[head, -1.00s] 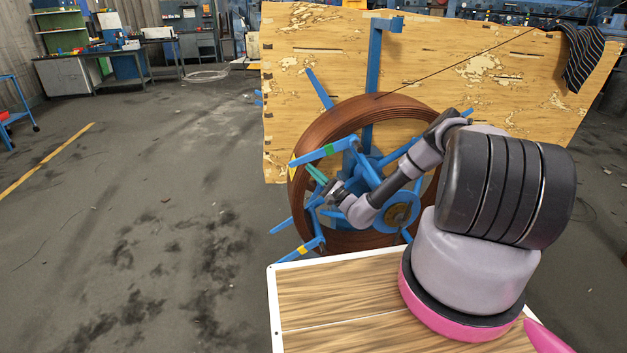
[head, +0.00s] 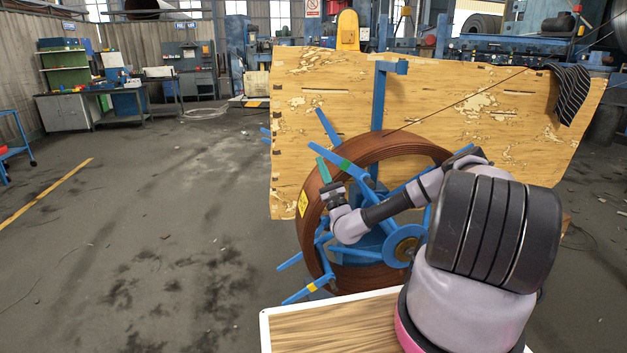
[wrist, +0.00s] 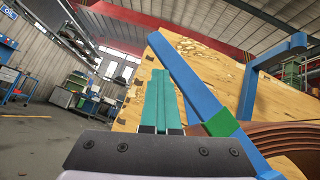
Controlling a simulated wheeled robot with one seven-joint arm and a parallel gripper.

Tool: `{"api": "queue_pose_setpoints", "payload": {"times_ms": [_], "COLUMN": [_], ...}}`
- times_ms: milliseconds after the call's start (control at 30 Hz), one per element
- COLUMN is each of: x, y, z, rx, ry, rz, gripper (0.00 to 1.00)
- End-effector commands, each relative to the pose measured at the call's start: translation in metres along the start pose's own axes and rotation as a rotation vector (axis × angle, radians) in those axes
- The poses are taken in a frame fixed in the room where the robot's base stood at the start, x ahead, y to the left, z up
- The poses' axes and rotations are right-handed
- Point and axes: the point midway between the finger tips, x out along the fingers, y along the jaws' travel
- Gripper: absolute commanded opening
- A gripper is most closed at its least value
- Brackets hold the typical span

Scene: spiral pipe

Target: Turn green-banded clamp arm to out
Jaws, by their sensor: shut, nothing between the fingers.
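The green-banded clamp arm (head: 357,172) is a blue bar with a green band at the upper left of the coil reel. In the head view it slants up to the left, its outer end beyond the coil's rim. My gripper (head: 322,170) has teal fingers and is shut and empty, close to the left of this arm. In the wrist view the shut fingers (wrist: 163,100) point ahead, and the blue clamp arm (wrist: 185,80) with its green band (wrist: 221,124) runs diagonally just right of them. I cannot tell whether they touch.
The brown pipe coil (head: 317,215) sits around a blue reel with other clamp arms, one yellow-banded (head: 311,287) at the lower left. A wooden board (head: 460,80) stands behind, with a striped cloth (head: 570,92). The floor on the left (head: 150,230) is open.

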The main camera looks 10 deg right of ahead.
Motion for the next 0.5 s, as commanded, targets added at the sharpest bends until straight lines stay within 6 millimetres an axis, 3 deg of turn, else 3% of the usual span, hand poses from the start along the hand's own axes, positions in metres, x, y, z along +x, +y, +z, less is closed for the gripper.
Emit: {"api": "queue_pose_setpoints", "payload": {"times_ms": [167,500], "x": [0.014,0.029], "y": [-0.021,-0.048], "z": [0.013,0.028], "rx": [0.107,0.146], "ry": [0.001,0.001], "rz": [-0.112,-0.150], "gripper": [0.00,0.00]}}
